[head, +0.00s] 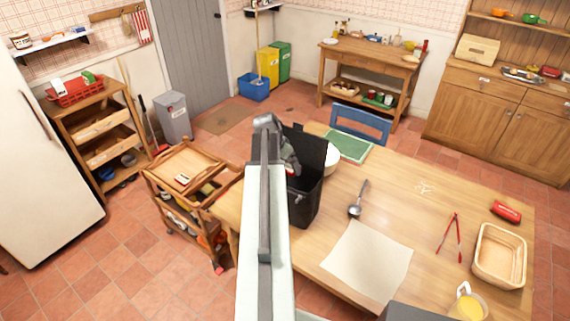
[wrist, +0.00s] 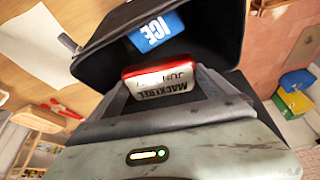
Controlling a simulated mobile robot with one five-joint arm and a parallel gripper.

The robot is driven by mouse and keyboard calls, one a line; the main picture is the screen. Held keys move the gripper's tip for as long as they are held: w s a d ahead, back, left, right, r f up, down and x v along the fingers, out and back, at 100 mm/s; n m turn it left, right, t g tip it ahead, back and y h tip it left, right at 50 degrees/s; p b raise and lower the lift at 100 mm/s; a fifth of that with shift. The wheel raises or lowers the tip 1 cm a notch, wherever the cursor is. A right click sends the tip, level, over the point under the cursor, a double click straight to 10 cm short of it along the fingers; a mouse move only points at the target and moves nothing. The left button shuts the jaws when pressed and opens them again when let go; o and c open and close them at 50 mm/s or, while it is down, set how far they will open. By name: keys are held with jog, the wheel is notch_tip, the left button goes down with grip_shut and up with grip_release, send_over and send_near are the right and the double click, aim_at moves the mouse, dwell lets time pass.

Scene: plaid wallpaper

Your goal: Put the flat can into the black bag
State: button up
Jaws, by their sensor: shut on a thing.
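The flat can (wrist: 165,85), pale with a red rim and the word MACKEREL, is between the fingers of my gripper (wrist: 160,92) in the wrist view. My gripper is shut on it. The black bag (head: 306,196) stands on the wooden table with its lid raised in the head view. It also shows in the wrist view (wrist: 215,32), with a blue ICE label inside. The can is at the bag's opening; I cannot tell how deep it is. In the head view my arm hides the can and part of the bag.
On the table (head: 400,190) are a white bowl (head: 332,160) close behind the bag, a ladle (head: 357,200), a paper sheet (head: 368,262), red tongs (head: 450,236), a red object (head: 506,211), a basket (head: 499,257) and a jug (head: 467,303). A wooden cart (head: 190,165) stands left.

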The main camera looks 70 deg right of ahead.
dwell(0.4)
jog(key=o, duration=1.2)
jog(key=shift+c, duration=0.2)
jog(key=p+v, duration=0.7)
jog(key=v, duration=0.1)
jog(key=shift+f, duration=0.1)
